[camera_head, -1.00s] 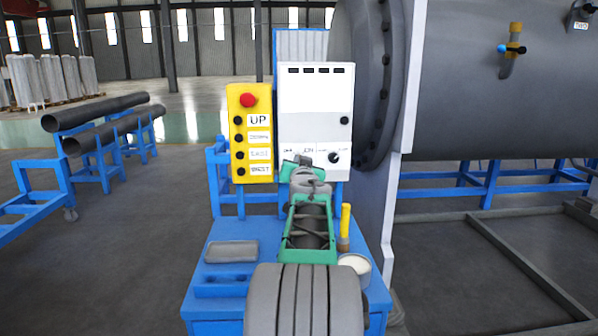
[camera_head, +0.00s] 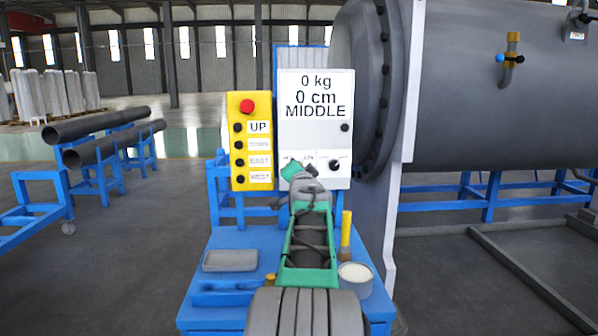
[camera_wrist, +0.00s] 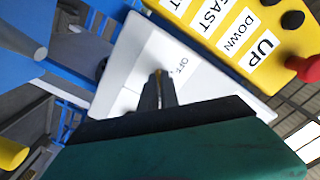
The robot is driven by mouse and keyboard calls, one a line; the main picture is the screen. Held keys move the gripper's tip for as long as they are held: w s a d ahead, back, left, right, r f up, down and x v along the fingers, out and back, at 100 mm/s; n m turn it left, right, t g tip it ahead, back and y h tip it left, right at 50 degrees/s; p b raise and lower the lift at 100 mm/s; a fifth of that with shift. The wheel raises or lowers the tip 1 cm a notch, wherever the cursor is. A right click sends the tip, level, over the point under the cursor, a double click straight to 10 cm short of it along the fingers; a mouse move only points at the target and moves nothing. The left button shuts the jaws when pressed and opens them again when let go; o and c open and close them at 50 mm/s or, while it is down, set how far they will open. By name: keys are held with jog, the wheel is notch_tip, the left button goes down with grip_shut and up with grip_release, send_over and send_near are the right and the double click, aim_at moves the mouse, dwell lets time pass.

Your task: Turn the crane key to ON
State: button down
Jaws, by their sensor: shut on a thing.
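The white control box (camera_head: 317,115) stands on the blue bench behind my arm. Its screen reads "0 kg, 0 cm, MIDDLE". My gripper (camera_head: 297,165) is at the box's lower left face, at the key switch labels. In the wrist view my gripper (camera_wrist: 158,78) is shut with its narrow fingertips against the white face, beside an OFF label (camera_wrist: 182,66). The crane key is hidden between the fingertips, so its exact angle cannot be read. The green wrist part is tilted in the camera_head view.
A yellow button panel (camera_head: 250,140) with a red button is just left of the box. A black knob (camera_head: 334,165) is right of my gripper. A grey tray (camera_head: 230,261), a white tub (camera_head: 355,275) and a yellow-handled brush (camera_head: 346,230) are on the bench.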

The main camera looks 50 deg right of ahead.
jog(key=shift+s+r, duration=0.1)
jog(key=shift+r, duration=0.2)
jog(key=c, duration=1.9)
grip_release()
jog(key=shift+d+f, duration=0.1)
jog(key=o, duration=0.3)
jog(key=shift+f, duration=0.15)
jog(key=v, duration=0.7)
jog(key=shift+s+a+b, duration=0.2)
jog(key=shift+a+b, duration=0.1)
jog(key=shift+a, duration=0.05)
